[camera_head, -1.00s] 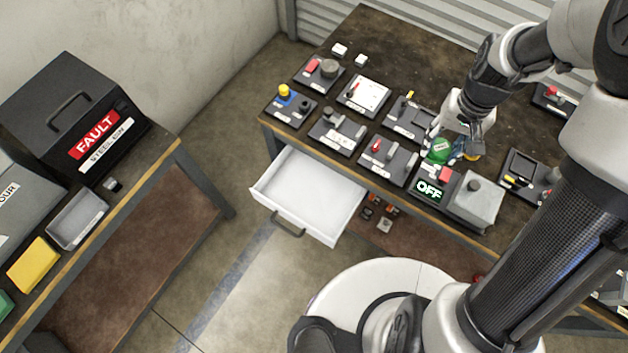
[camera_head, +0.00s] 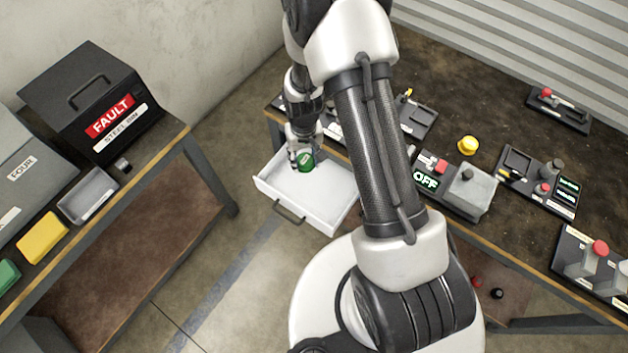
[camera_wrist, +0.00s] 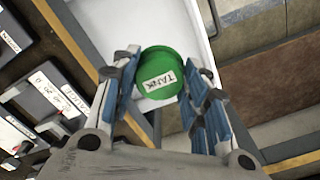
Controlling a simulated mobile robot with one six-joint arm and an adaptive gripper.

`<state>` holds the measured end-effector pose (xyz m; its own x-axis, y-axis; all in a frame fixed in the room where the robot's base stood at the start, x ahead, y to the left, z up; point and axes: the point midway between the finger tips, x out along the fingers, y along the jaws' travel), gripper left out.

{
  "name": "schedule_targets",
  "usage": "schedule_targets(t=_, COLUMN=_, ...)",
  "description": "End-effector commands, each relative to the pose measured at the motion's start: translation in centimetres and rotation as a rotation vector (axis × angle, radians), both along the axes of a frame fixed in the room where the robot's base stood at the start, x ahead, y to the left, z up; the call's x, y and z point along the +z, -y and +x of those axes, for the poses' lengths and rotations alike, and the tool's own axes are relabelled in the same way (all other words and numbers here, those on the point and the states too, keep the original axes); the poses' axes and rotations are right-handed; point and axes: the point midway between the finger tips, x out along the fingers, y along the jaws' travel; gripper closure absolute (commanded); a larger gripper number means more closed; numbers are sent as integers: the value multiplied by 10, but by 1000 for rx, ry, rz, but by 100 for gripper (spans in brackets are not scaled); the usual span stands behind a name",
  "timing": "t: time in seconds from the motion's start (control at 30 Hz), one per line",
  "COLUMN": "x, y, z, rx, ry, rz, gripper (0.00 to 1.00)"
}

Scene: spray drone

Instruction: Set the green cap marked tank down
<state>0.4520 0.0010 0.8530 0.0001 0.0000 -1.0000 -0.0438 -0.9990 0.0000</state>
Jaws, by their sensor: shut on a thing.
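The green cap (camera_wrist: 158,70) with a white TANK label is between the fingers of my gripper (camera_wrist: 160,85) in the wrist view. My gripper (camera_head: 303,160) is shut on the cap (camera_head: 306,161) in the head view. It holds the cap over the open white drawer (camera_head: 335,213), which also shows behind the cap in the wrist view (camera_wrist: 95,20). I cannot tell the exact height of the cap above the drawer floor. The visible drawer floor is empty.
The dark workbench (camera_head: 500,90) carries several device trays, an OFF box (camera_head: 428,180) and a yellow cap (camera_head: 468,145). A left bench holds a FAULT case (camera_head: 95,100), a grey tray (camera_head: 88,195) and a yellow block (camera_head: 42,238). My arm hides part of the workbench.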

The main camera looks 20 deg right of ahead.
Motion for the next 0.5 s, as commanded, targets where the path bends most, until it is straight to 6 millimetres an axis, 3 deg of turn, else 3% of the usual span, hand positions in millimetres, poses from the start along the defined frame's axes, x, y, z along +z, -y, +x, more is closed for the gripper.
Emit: schedule_targets(t=0.5, x=-130, y=0, z=-1, rx=-1, ry=-3, rz=0, gripper=83)
